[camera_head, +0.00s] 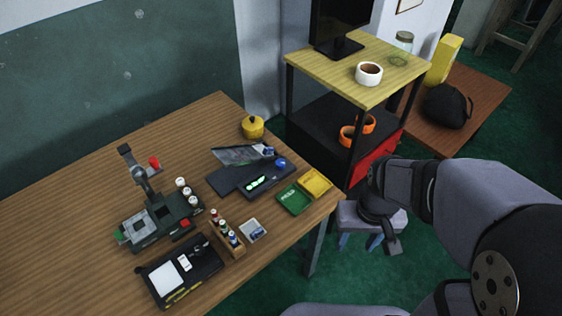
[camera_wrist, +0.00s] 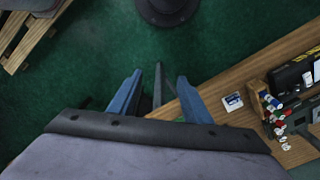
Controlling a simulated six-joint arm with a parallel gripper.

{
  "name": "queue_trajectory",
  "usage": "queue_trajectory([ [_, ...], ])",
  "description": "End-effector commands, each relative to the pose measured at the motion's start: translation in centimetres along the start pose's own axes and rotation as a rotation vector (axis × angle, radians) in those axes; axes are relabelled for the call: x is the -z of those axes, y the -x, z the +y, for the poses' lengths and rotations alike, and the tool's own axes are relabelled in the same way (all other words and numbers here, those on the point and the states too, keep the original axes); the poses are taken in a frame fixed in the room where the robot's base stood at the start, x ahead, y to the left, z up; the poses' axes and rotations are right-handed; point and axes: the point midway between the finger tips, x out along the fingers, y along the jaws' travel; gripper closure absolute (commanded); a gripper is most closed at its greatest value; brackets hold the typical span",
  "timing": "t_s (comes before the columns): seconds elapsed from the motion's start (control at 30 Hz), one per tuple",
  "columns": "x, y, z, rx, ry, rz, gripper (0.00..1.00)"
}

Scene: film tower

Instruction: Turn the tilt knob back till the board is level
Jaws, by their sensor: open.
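The dark board (camera_head: 232,180) lies on the table, right of its middle. A round blue knob (camera_head: 280,162) is at the board's far right end, likely the tilt knob. A bright green strip (camera_head: 258,183), perhaps a level vial, is on its near side. The board's exact tilt cannot be read at this size. My gripper (camera_head: 359,244) hangs beyond the table's right edge, away from the board. Its blue fingers are apart and empty; they also show in the wrist view (camera_wrist: 158,80). The board and knob do not show in the wrist view.
Green and yellow trays (camera_head: 294,200) sit right of the board, between it and my gripper. A clear sheet (camera_head: 240,153) and yellow pot (camera_head: 253,127) are behind. A bottle rack (camera_head: 227,236) stands in front. A shelf cart (camera_head: 350,75) stands behind my arm.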

Motion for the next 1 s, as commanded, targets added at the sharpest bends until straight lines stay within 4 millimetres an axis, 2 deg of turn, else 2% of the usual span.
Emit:
queue_trajectory([
  [0.17,6.4,-0.8,-1.9,0.021,0.101,0.060,0.56],
  [0.27,11.2,-1.3,-3.8,0.038,0.182,0.110,0.56],
  [0.4,17.9,-2.4,-7.3,0.064,0.304,0.184,0.56],
  [0.5,22.1,-3.1,-10.0,0.079,0.385,0.238,0.56],
  [0.6,25.3,-3.8,-12.4,0.092,0.453,0.283,0.56],
  [0.7,27.6,-4.3,-14.4,0.102,0.506,0.319,0.56],
  [0.8,29.0,-4.5,-15.8,0.108,0.541,0.343,0.56],
  [1.0,30.0,-4.6,-16.7,0.113,0.564,0.361,0.56],
])
